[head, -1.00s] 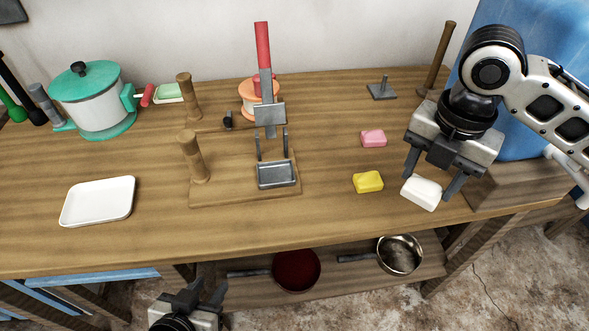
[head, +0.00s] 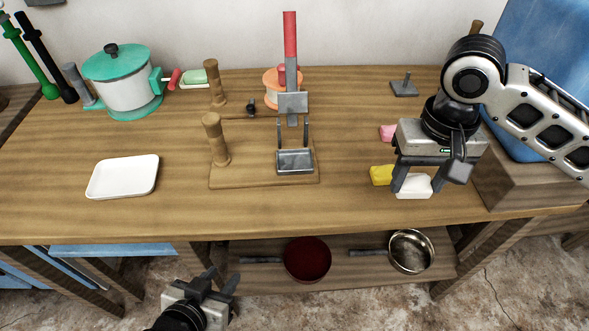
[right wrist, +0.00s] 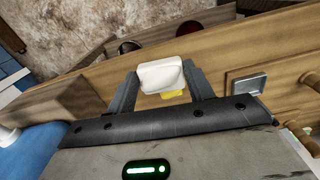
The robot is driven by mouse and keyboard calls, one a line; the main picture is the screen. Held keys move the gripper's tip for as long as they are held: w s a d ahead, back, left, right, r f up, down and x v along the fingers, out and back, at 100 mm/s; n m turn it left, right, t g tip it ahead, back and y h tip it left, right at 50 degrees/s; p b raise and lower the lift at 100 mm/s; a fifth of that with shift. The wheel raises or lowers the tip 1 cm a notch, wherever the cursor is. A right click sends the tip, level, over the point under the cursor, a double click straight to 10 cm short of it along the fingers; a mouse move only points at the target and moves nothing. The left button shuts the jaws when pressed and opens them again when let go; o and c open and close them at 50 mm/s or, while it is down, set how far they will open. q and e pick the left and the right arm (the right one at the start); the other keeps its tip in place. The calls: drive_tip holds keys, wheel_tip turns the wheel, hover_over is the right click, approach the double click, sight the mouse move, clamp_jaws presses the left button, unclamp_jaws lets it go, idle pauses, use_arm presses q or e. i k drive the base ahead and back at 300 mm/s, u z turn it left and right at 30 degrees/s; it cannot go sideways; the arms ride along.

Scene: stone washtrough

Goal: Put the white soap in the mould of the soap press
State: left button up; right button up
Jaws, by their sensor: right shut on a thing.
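The white soap (head: 413,187) is between the fingers of my right gripper (head: 416,180), which is shut on it. The soap also shows between the fingertips in the right wrist view (right wrist: 161,75). Its height above the bench is hard to tell. The soap press, with its red lever (head: 290,35) and wooden base (head: 232,180), stands left of the gripper. Its grey metal mould (head: 295,161) is empty and also shows at the right of the right wrist view (right wrist: 249,84). My left gripper (head: 222,281) is open and empty in front of the bench.
A yellow soap (head: 381,175) lies close beside the white one, and a pink soap (head: 388,133) lies behind. A white tray (head: 122,177) is at the left, with a green-lidded pot (head: 123,82) behind it. Bare bench lies between the press and the yellow soap.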

sight(294, 163)
drive_tip(key=k, duration=1.2)
drive_tip(key=u, duration=0.75)
drive_tip(key=i, duration=1.2)
drive_tip(key=z, duration=0.15)
